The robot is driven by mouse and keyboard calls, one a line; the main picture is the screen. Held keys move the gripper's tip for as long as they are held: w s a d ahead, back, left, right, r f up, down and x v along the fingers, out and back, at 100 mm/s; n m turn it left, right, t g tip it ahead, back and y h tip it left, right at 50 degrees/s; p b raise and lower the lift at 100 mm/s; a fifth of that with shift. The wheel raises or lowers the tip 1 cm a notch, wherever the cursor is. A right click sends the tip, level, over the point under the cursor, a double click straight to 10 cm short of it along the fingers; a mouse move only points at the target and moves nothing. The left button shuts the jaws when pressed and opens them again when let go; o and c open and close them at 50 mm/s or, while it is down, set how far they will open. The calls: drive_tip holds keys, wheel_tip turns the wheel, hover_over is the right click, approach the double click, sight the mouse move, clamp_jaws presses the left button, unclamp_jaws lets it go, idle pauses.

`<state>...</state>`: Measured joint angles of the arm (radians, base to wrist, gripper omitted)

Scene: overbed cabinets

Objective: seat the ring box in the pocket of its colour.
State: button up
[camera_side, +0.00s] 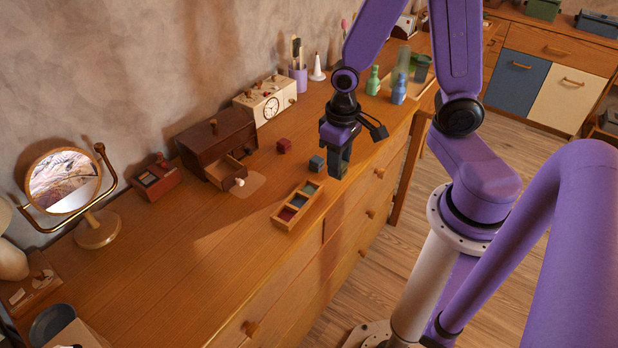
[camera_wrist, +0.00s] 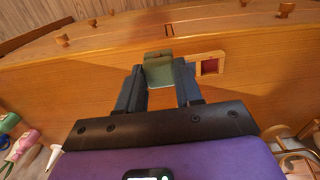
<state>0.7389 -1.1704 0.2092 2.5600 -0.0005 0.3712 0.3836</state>
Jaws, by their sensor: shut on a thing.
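My gripper (camera_side: 340,172) is above the dresser top near its front edge, beyond the far end of the wooden pocket tray (camera_side: 281,224). It is shut on a green ring box (camera_wrist: 159,71), which shows between the fingers in the wrist view. In the side view the fingers hide the held box. The tray has a dark red pocket at its near end and two greyish pockets behind it, whose exact colours are hard to tell. In the wrist view the red pocket (camera_wrist: 210,66) shows to the right of the held box; the box hides other pockets.
A dark red box (camera_side: 284,146) and a blue-grey box (camera_side: 317,163) stand on the dresser top (camera_side: 190,255), the latter just left of my gripper. A brown chest (camera_side: 215,135) with an open drawer, a clock box (camera_side: 268,102) and a round mirror (camera_side: 63,181) stand along the wall.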

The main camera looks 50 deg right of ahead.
drive_tip(key=w+f, duration=0.7)
drive_tip(key=w, duration=0.1)
drive_tip(key=shift+w+f, duration=0.1)
drive_tip(key=shift+f, duration=1.65)
drive_tip(key=o, duration=1)
drive_tip(key=shift+f, duration=0.1)
